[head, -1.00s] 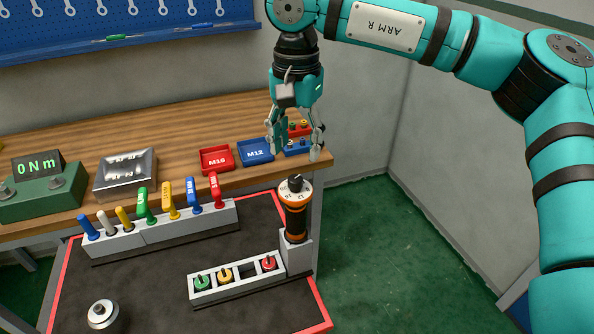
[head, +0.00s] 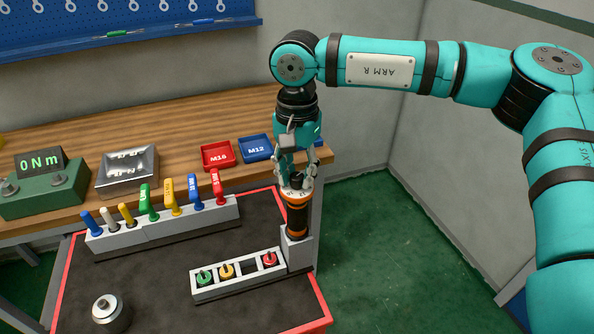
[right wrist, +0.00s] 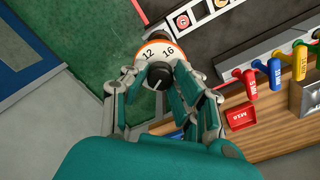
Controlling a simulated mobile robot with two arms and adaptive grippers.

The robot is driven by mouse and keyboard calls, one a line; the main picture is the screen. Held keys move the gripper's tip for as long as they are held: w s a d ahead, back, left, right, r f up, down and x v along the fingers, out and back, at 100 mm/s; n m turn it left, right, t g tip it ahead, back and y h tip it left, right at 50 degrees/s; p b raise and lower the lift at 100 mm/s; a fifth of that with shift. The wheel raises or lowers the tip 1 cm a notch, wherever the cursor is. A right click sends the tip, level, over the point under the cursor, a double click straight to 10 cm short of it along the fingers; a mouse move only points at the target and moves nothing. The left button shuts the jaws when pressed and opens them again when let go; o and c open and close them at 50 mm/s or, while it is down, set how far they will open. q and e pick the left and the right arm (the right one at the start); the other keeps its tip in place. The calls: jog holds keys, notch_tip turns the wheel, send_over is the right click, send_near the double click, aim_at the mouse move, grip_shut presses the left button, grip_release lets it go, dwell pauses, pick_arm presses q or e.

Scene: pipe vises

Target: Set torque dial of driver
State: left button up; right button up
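The driver (head: 297,218) is black and orange and stands upright in a grey holder at the right end of the dark mat. Its torque dial is a black knob (right wrist: 159,76) on a pale ring; the numbers 12 and 16 are readable in the right wrist view. My right gripper (head: 296,183) points straight down over the driver top. Its fingers stand on both sides of the knob and appear closed on it, also in the right wrist view (right wrist: 160,86). The fingers hide part of the dial. My left gripper is not in view.
A green meter (head: 44,193) reads 0 Nm on the bench. A metal tray (head: 128,187), a red M16 tray (head: 218,168) and a blue M12 tray (head: 256,161) stand beside it. A rack of coloured handles (head: 165,229) and a socket block (head: 238,288) lie near the driver.

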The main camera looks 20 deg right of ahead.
grip_shut()
jog(key=shift+f+n+b, duration=0.2)
jog(key=shift+n+b, duration=0.1)
jog(key=shift+b, duration=0.2)
jog(key=shift+r+n, duration=0.1)
jog(key=shift+n, duration=0.4)
jog(key=shift+r, duration=0.1)
jog(key=o, duration=0.6)
grip_release()
jog(key=shift+r, duration=0.1)
